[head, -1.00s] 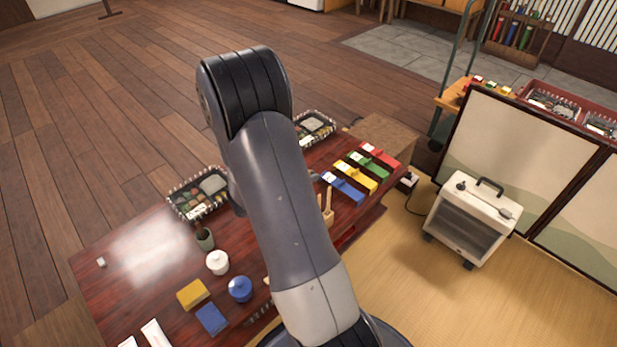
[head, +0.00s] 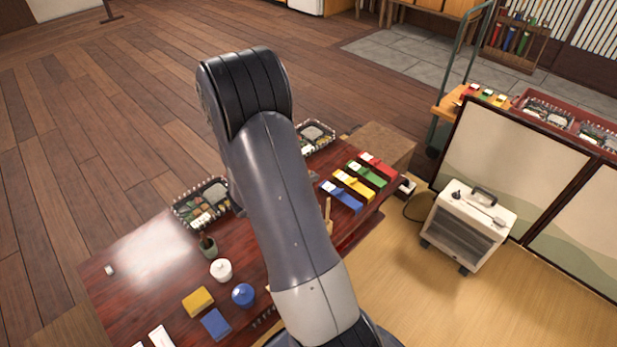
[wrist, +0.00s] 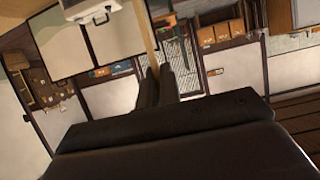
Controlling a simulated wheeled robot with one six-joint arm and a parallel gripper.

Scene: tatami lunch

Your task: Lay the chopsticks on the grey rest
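In the wrist view, my gripper (wrist: 159,76) has its dark fingers close together on a long tan stick shape, which I take to be the chopsticks (wrist: 146,30). They run from the fingertips to the top edge. In the head view the gripper is hidden behind my arm. An upright tan stick (head: 328,211) shows beside the arm; whether it is the same thing I cannot tell. A small pale grey block (head: 110,270), apparently the rest, lies near the left edge of the dark red table (head: 143,262).
Two food boxes (head: 181,213) sit along the table's far side. A potted plant (head: 208,248), white pot (head: 221,270), blue pot (head: 243,294), yellow block (head: 198,301) and blue block (head: 216,324) stand at centre left. Coloured strips (head: 343,197) lie at right. The left part around the grey block is clear.

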